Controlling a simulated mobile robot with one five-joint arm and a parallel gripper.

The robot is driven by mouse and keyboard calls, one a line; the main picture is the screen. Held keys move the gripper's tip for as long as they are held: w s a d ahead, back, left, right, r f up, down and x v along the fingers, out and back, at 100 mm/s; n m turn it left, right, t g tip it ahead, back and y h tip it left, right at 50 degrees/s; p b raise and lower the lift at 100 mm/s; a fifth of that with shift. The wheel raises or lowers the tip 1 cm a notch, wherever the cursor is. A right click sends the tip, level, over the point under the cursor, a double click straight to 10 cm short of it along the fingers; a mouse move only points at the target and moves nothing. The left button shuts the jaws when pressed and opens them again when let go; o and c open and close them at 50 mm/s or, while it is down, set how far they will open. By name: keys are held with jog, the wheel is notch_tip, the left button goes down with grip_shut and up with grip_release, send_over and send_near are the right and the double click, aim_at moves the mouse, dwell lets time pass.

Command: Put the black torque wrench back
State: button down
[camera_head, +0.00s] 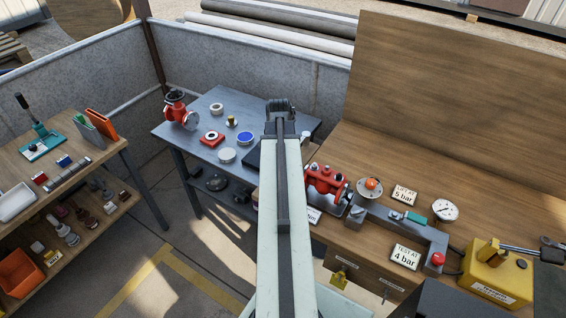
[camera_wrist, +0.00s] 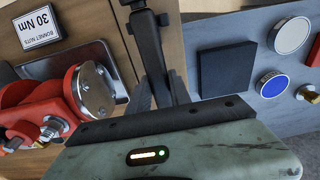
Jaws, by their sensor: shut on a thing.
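My gripper (camera_wrist: 160,92) is shut on a long dark bar-shaped thing, which I take to be the black torque wrench (camera_wrist: 149,45). In the wrist view it stretches away from the jaws towards the top edge, with a wider dark part near its far end. In the head view my gripper (camera_head: 281,108) is at the far end of my raised arm, over the grey metal table (camera_head: 205,140). The arm hides much of the wrench there, and the lower part between the jaws is hard to make out.
A dark square pad (camera_wrist: 227,68), a blue disc (camera_wrist: 272,84) and a white disc (camera_wrist: 290,35) lie on the grey table. A red valve (camera_head: 326,182) and a "30 Nm" card (camera_wrist: 45,32) are on the wooden bench (camera_head: 350,145). A yellow box (camera_head: 497,275) stands at right.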

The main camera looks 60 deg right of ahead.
jog(key=shift+f+b, duration=0.35)
jog(key=shift+f, duration=0.05)
jog(key=c, duration=0.6)
grip_release()
jog(key=shift+a+r+p, duration=0.15)
jog(key=shift+r+p, duration=1.35)
jog(key=shift+p, duration=0.05)
jog(key=shift+a+r+p, duration=0.15)
jog(key=shift+r+p, duration=1.35)
jog(key=r+p, duration=0.7)
jog(key=shift+a+r+p, duration=0.35)
jog(key=shift+r, duration=0.05)
